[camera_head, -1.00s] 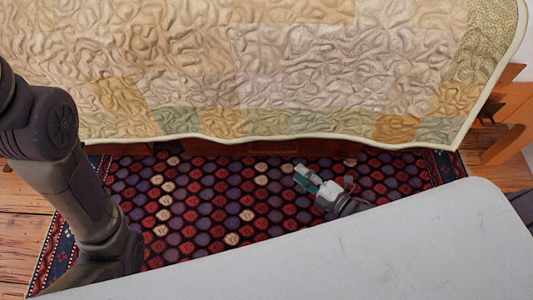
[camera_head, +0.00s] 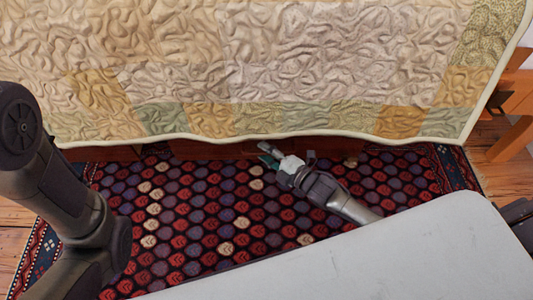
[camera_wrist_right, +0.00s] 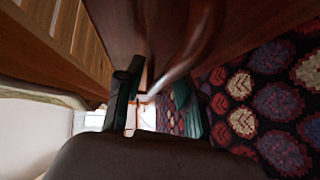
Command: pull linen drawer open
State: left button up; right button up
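The linen drawer (camera_head: 230,149) is a dark reddish wood front low under the bed, just below the quilt's hem in the head view. Its upper part is hidden by the quilt. My right gripper (camera_head: 268,151) is close to this front, over the rug. In the right wrist view the two dark fingers of the right gripper (camera_wrist_right: 158,100) stand apart. The reddish wood front (camera_wrist_right: 145,30) fills the top there, and a curved, blurred wooden edge, perhaps a handle (camera_wrist_right: 190,65), runs down toward the fingertips. I cannot tell whether they touch it. My left gripper is out of view.
The bed's patchwork quilt (camera_head: 280,60) hangs over the drawers. A patterned rug (camera_head: 190,220) covers the floor in front, with bare boards (camera_head: 505,175) at the sides. A wooden brace (camera_head: 515,115) stands at the bed's right end.

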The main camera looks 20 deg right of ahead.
grip_shut()
jog(key=shift+s, duration=0.1)
dwell(0.3)
